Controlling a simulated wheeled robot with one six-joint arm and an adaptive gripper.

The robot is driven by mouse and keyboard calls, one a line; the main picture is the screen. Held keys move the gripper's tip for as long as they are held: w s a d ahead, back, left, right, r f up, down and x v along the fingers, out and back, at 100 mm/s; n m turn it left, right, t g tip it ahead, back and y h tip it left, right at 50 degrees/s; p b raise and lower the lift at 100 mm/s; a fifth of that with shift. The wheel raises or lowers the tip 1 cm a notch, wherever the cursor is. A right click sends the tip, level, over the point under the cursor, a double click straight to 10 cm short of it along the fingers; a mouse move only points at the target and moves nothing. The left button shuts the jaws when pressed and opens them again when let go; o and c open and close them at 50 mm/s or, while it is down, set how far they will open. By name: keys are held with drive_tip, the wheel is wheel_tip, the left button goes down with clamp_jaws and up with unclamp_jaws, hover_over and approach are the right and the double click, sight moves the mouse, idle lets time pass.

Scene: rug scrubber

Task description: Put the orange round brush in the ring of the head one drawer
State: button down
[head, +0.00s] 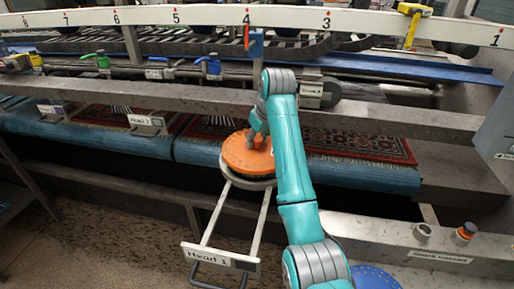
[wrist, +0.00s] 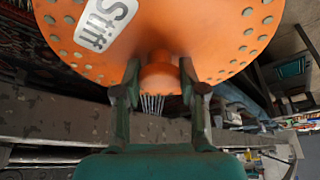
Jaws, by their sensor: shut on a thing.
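The orange round brush (head: 240,158) is in the middle of the head view, over the ring (head: 236,182) of the drawer labelled "Head 1" (head: 220,257). The ring's grey front edge shows just below the brush's rim. I cannot tell whether the brush rests in the ring or hangs slightly above it. My gripper (head: 256,140) is shut on the brush's central hub from above. In the wrist view, my gripper's fingers (wrist: 160,90) stand on both sides of the orange hub, and the brush (wrist: 215,35) carries a white label reading "Stiff".
The drawer is pulled out on two rails toward the front. Behind it are a blue roller (head: 290,175), red rugs (head: 360,145) and a grey beam (head: 400,119). A spare-nozzle ledge (head: 400,250) and a blue perforated disc (head: 374,278) are at lower right. Floor is open at lower left.

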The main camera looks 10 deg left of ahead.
sight(257, 147)
drive_tip(key=shift+f, duration=1.6)
drive_tip(key=shift+f, duration=0.1)
drive_tip(key=c, duration=0.7)
unclamp_jaws()
drive_tip(key=shift+f, duration=0.15)
drive_tip(key=shift+o, duration=0.2)
